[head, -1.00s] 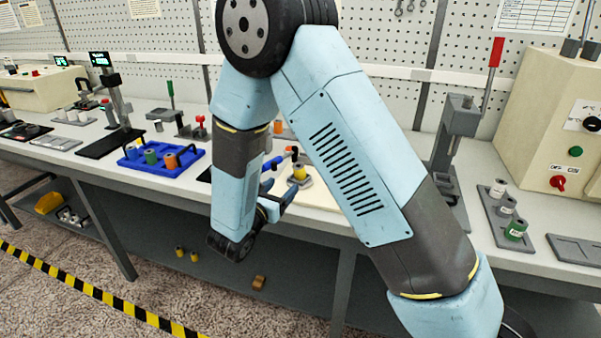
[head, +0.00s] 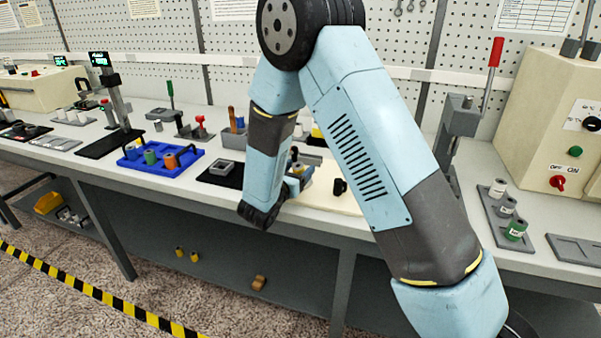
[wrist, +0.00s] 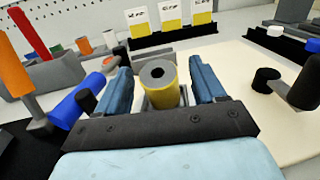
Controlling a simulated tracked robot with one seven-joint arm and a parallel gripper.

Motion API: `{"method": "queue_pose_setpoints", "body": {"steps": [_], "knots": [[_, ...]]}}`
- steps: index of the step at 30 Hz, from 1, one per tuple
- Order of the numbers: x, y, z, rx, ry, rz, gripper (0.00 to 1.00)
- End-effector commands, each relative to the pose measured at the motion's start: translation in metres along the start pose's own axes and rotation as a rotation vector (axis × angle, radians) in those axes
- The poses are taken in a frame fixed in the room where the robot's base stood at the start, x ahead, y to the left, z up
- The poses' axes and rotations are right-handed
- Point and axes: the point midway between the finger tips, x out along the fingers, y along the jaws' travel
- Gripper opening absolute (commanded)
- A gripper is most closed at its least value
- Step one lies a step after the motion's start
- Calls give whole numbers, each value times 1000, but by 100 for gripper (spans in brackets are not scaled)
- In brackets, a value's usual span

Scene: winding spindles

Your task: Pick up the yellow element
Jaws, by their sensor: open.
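The yellow element (wrist: 163,92) is a yellow cylinder with a grey top and a dark centre hole. In the wrist view it stands upright between the two fingers of my gripper (wrist: 165,82). The blue fingers are spread, with a visible gap on each side of the cylinder.
In the wrist view a blue cylinder (wrist: 80,101) lies left of the gripper, near an orange-handled tool (wrist: 22,62). A black knob-like part (wrist: 266,78) stands on the right. In the head view a blue tray (head: 163,160) holds several spools.

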Motion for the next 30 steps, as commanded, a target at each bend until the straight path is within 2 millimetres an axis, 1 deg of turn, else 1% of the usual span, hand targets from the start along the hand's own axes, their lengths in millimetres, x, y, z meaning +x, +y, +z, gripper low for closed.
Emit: {"method": "queue_pose_setpoints", "body": {"steps": [6, 25, 30], "knots": [[1, 0, 0, -1, 0, 1, 69], [1, 0, 0, -1, 0, 0, 9], [1, 0, 0, 0, 0, 0, 8]]}}
